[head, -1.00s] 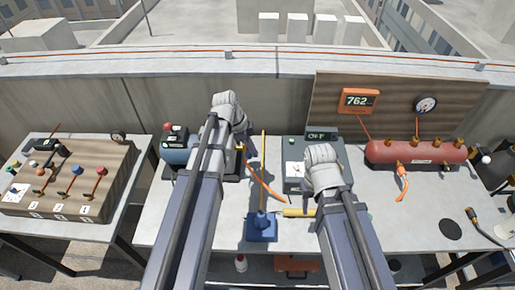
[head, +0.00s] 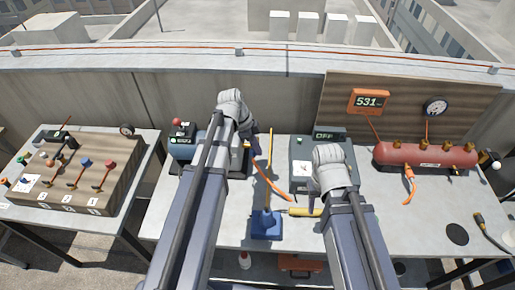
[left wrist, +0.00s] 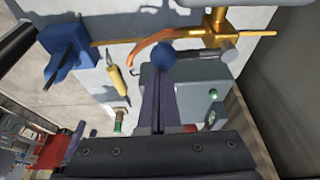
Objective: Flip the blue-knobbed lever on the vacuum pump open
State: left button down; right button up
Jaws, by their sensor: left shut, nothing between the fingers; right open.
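The vacuum pump (head: 182,150), a blue-grey machine with a red knob on top, stands at the left of the middle table, partly hidden by my left arm. The blue knob (left wrist: 165,57) shows in the left wrist view, close to brass fittings (left wrist: 215,38); I do not make it out in the head view. My left gripper (left wrist: 162,82) is shut and empty, its fingertips right at the blue knob; I cannot tell whether they touch. It is at the pump's right side in the head view (head: 252,140). My right gripper (head: 318,190) is open before the grey OFF box, mostly hidden by its wrist.
The grey box (head: 305,150) reads OFF. A blue stand (head: 266,226) with an upright yellow rod and a yellow-handled tool (head: 305,212) lie between my arms. A red tank (head: 400,156) and an orange gauge (head: 368,101) reading 531 are at right. A lever panel (head: 65,175) is left.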

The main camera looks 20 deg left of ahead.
pick_arm(q)
jog(key=d+r+p, duration=0.1)
jog(key=d, duration=0.3)
jog(key=p+v, duration=0.9)
jog(key=shift+w+a+r, duration=0.3)
jog(key=shift+r, duration=0.05)
jog(key=s+d+f+n+y+b, duration=0.2)
jog(key=s+d+f+n+b, duration=0.2)
jog(key=s, duration=0.4)
jog(key=s+d+f+n+g+y+b, duration=0.1)
jog(key=s+d+f+n+y+b, duration=0.2)
jog(key=s+d+f+n, duration=0.2)
jog(key=s+d+n, duration=0.2)
jog(key=s, duration=0.1)
jog(key=shift+d+n+b, duration=0.25)
jog(key=shift+n+b, duration=0.05)
jog(key=shift+b, duration=0.1)
